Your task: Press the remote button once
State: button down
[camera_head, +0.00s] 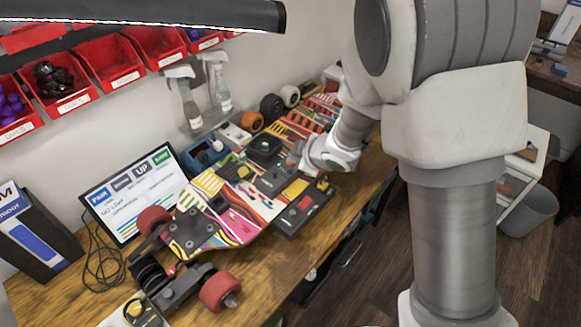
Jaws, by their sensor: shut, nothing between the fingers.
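My gripper (293,158) is low over the workbench, shut and empty, pointing left; its fingertips are small and partly blurred against the parts. A dark box with a red button, a green spot and a yellow knob (304,205) lies at the bench's front edge, below my gripper in the picture. A dark flat unit (272,182) lies just left of it, close to the fingertips. I cannot tell for sure which of these is the remote, nor whether the fingertips touch anything.
A colourful skateboard deck (228,228) with red wheels lies across the wooden bench (262,268). A lit screen (137,193) stands behind it. Red bins (108,62) hang on the wall, and spray bottles (187,100) stand at the back. My arm blocks the right side.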

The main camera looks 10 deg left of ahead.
notch_tip(320, 180, up, 3)
jog(key=shift+r+p, duration=0.15)
jog(key=shift+p, duration=0.9)
jog(key=s+d+r+m+t+h, duration=0.25)
jog(key=d+r+m+h, duration=0.25)
jog(key=d+r+m, duration=0.75)
jog(key=s+d+r+m+g, duration=0.1)
jog(key=s+d+r, duration=0.1)
jog(key=s, duration=0.5)
jog(key=s+d+r+m+g, duration=0.1)
jog(key=s+d+r+m, duration=0.1)
jog(key=s+d, duration=0.3)
jog(key=s+d+r+m+g+h, duration=0.1)
jog(key=s+d+r+g, duration=0.1)
jog(key=s, duration=0.8)
jog(key=shift+s+d+r+m, duration=0.3)
jog(key=shift+d+r, duration=0.2)
jog(key=shift+d, duration=0.4)
